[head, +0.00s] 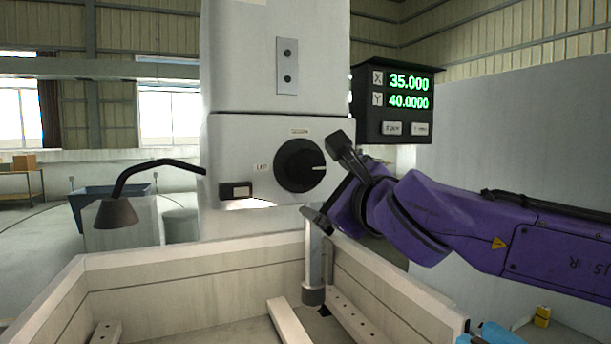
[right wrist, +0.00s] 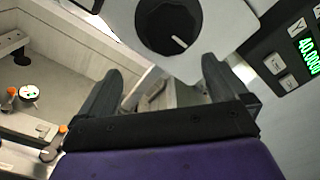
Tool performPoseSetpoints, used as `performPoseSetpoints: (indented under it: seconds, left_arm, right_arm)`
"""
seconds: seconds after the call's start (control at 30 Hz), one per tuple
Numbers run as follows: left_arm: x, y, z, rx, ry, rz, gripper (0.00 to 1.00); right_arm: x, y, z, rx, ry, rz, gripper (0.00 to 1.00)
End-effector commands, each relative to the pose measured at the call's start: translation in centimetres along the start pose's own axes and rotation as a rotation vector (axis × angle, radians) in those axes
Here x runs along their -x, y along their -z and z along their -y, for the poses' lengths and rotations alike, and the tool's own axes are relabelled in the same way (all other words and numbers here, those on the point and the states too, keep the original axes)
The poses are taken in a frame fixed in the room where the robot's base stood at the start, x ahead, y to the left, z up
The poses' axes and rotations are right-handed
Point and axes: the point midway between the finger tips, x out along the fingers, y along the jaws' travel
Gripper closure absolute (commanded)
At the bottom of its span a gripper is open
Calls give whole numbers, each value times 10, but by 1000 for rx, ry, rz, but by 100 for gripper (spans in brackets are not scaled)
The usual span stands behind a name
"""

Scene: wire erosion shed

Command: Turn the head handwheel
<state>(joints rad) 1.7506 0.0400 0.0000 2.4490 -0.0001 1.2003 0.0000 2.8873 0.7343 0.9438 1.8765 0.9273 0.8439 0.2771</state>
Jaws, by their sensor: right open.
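The head handwheel (head: 296,166) is a round black knob on the front of the white machine head. Its white mark points right in the head view. It also shows at the top of the right wrist view (right wrist: 165,25). My right gripper (head: 328,182), on a purple arm from the right, is open and empty just right of the knob. In the right wrist view its two black fingers (right wrist: 162,68) are spread apart below the knob, with no visible contact. My left gripper is not in view.
A readout box (head: 393,128) showing X 35.000 and Y 40.0000 hangs right of the head. A black lamp (head: 116,213) on a bent arm stands at the left. Below is a pale walled tank (head: 190,270) with rails inside and a vertical post (head: 313,265).

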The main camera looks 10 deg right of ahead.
Motion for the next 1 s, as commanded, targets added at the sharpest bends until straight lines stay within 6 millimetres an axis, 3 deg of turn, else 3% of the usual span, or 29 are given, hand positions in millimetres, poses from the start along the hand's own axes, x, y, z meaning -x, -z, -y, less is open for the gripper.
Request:
performPoseSetpoints:
  seconds: [0.07, 0.17, 0.5, 0.6, 0.93, 0.97, 1.0]
  left_arm:
    - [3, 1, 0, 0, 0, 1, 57]
    - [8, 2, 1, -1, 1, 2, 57]
    - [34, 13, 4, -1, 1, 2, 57]
    - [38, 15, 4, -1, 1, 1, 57]
    - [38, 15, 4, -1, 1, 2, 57]
    - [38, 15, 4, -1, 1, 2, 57]
    - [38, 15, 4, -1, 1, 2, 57]
  right_arm:
    - [8, -13, 14, -32, 11, 26, 0]
    - [0, -15, 19, -40, 16, 27, 0]
    - [-70, -11, 24, -37, 23, 14, 0]
    - [-84, -11, 24, -36, 23, 17, 0]
    - [-92, -11, 21, -36, 21, 20, 0]
    - [-92, -11, 21, -36, 21, 20, 3]
    - [-92, -11, 21, -36, 21, 20, 16]
